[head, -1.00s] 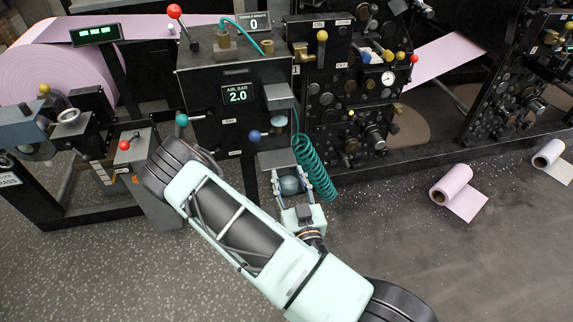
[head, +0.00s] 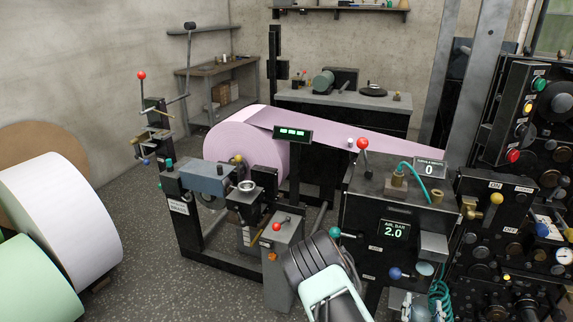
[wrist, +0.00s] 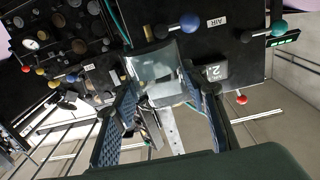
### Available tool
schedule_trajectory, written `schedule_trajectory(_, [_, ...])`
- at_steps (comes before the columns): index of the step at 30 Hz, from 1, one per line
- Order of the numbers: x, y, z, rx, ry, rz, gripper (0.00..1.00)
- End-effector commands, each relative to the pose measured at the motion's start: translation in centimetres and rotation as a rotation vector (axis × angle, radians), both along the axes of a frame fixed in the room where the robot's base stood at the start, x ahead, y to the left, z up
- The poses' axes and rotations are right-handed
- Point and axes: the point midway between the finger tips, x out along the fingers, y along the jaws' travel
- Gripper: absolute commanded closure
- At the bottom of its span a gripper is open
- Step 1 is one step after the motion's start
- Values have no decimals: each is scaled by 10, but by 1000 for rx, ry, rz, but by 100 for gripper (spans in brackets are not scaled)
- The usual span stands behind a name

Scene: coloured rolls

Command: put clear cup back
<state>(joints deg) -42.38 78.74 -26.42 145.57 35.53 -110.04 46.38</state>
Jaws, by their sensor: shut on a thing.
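The clear cup (wrist: 155,68) shows in the wrist view as a see-through shape between the blue padded fingers of my gripper (wrist: 165,92). My gripper is shut on it and holds it in front of the dark machine box. In the head view my gripper (head: 408,304) is at the bottom edge, partly cut off, below the box's grey bracket (head: 433,247). The cup cannot be made out clearly there.
The dark box with the AIR BAR display (head: 394,232) carries a blue knob (head: 394,273), a red-topped lever (head: 362,145) and a coiled teal hose (head: 440,296). A pink roll (head: 240,150) is behind, large rolls (head: 62,212) at left. Open floor (head: 150,285) lies between.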

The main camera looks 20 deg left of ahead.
Motion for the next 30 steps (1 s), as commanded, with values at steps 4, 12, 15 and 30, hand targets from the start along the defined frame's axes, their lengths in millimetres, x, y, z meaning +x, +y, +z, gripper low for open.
schedule_trajectory(4, [16,0,54,6,-3,-3,91])
schedule_trajectory(12, [41,0,128,1,-5,1,91])
schedule_trajectory(15, [48,-1,152,-3,-6,4,91])
schedule_trajectory(30, [61,-1,190,-18,-7,13,91])
